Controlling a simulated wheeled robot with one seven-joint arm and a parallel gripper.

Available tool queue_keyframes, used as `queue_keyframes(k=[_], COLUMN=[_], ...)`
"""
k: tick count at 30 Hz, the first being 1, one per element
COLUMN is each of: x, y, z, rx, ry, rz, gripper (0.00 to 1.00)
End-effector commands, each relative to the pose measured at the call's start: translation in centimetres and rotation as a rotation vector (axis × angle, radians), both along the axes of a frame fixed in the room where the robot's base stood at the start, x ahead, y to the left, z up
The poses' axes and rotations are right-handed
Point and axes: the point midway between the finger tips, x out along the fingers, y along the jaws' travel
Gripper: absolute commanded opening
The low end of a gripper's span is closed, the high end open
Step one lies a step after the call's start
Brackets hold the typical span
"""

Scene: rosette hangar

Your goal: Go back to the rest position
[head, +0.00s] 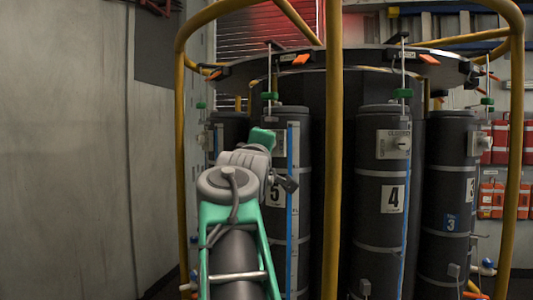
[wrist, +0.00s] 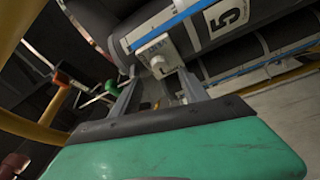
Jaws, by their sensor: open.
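My green and grey arm reaches up and forward in the middle of the head view. My gripper (wrist: 158,98) shows in the wrist view beyond the green wrist housing, its two grey fingers apart with nothing seen held between them. A pale box with a knob (wrist: 158,55), on the cylinder numbered 5 (wrist: 228,16), lies just past the fingers. I cannot tell whether the fingers touch it. In the head view cylinder 5 (head: 275,230) stands behind my arm, which hides part of it, and the fingers cannot be made out.
Cylinder 4 (head: 381,235) stands to the right, with its own knob box (head: 394,144). Yellow rails (head: 333,200) surround the dark cylinders, one post close to my arm's right. A round dark rack top (head: 345,68) hangs above. A bare grey wall (head: 65,150) is at left.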

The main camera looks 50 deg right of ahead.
Motion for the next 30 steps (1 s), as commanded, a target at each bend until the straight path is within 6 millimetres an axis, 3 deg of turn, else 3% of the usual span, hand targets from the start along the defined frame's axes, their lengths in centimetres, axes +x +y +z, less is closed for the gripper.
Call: queue_keyframes(k=[14,17,20,25,30], x=[-0.3,-0.3,0.5,3.7,3.1], y=[0.5,0.5,0.7,2.2,6.8], z=[-0.1,-0.4,-2.6,-17.3,-31.7], rx=[0.008,0.078,0.297,0.827,1.210], ry=[-0.012,-0.111,-0.297,-0.433,-0.414], rz=[0.001,0.016,0.056,0.014,-0.153], gripper=[0.52,0.52,0.52,0.52,0.52])
